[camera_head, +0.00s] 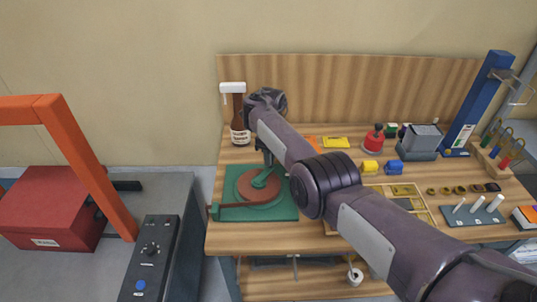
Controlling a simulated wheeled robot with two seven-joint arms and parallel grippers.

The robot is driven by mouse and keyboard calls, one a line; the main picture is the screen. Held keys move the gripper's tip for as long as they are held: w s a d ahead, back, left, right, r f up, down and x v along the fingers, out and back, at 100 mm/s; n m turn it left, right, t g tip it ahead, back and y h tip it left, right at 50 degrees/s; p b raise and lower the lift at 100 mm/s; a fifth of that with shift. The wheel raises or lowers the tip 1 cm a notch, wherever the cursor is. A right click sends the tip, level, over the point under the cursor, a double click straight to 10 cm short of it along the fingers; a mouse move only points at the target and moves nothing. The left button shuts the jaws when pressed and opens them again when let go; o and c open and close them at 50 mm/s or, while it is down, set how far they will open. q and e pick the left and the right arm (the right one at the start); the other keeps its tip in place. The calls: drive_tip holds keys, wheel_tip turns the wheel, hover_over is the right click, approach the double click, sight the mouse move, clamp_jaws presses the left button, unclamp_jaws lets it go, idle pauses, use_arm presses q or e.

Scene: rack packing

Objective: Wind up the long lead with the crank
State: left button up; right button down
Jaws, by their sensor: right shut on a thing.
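A winder (230,189) with a green square base stands at the left front of the wooden bench. It carries a round reddish-brown disc (246,192) with a green crank arm (263,181) across it. A reddish-brown strip, perhaps the lead (240,205), runs from the disc's front to the base's left front corner. My right arm reaches over the bench from the lower right. My right gripper (268,164) points down at the outer end of the crank and is shut on its handle; the handle is mostly hidden by the gripper. My left gripper is not in view.
A red box (52,208) sits left.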

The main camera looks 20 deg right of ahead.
drive_tip(key=shift+s+d+m, duration=0.15)
drive_tip(key=shift+s+m, duration=0.1)
drive_tip(key=shift+m, duration=0.15)
drive_tip(key=c, duration=1.2)
unclamp_jaws()
drive_tip(key=shift+d, duration=0.1)
drive_tip(key=shift+c, duration=0.2)
drive_tip(key=shift+r, duration=3.85)
